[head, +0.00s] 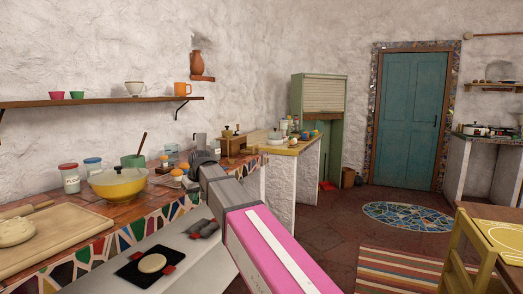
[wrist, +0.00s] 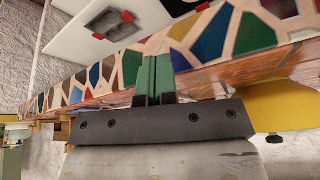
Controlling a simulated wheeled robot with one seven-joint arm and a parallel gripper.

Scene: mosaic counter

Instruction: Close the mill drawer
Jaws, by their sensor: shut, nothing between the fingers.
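A small wooden mill (head: 233,145) with a metal top stands on the mosaic counter, beyond my gripper. It is small in the head view, and I cannot tell how far its drawer sticks out. My gripper (head: 200,155) is over the counter, short of the mill and apart from it, with its fingertips hard to make out in the head view. In the wrist view my gripper's green fingers (wrist: 154,80) are together with nothing between them. The wrist picture is tilted and shows the mosaic counter front behind the fingers.
A yellow bowl (head: 118,184), several jars and a green pot (head: 133,161) stand on the counter left of my gripper. A grey metal pot (head: 200,140) is behind it. A cutting board (head: 60,238) lies nearer. Open floor (head: 325,215) lies to the right.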

